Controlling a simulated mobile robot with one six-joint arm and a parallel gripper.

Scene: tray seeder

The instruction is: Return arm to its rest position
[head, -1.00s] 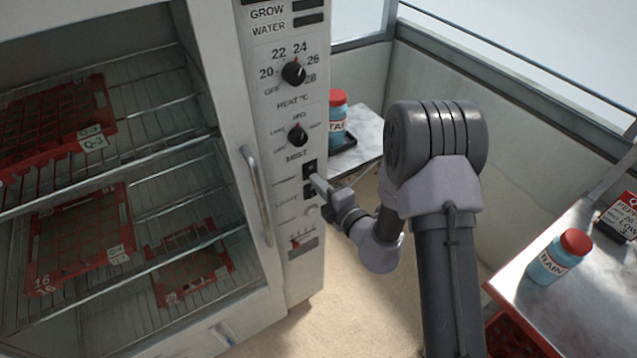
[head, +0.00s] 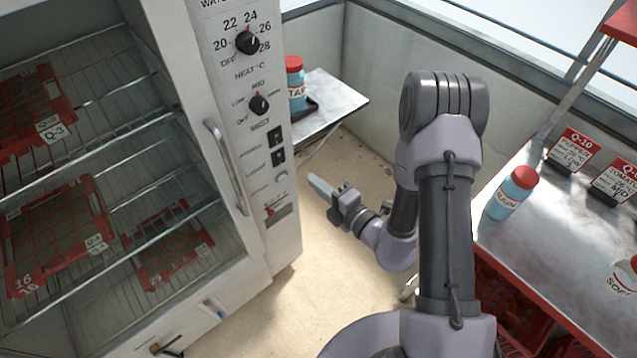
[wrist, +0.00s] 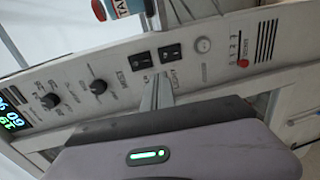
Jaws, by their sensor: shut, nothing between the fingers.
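My gripper (head: 320,186) is shut and empty. In the head view it hangs in the air over the floor, right of the cabinet's control panel (head: 262,150) and apart from it. My arm bends down to it from the right. In the wrist view the closed fingers (wrist: 157,92) point at the panel, near its two black rocker switches (wrist: 158,53). The same switches show in the head view (head: 277,147). The heat knob (head: 247,42) and mist knob (head: 259,104) sit above them.
The glass-fronted cabinet holds red trays (head: 62,235) on wire racks; its handle (head: 226,165) sticks out. A TAP bottle (head: 296,85) stands on a small metal table (head: 340,100) behind. A RAIN bottle (head: 512,192) and label cards stand on the right bench (head: 560,240). Floor between is clear.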

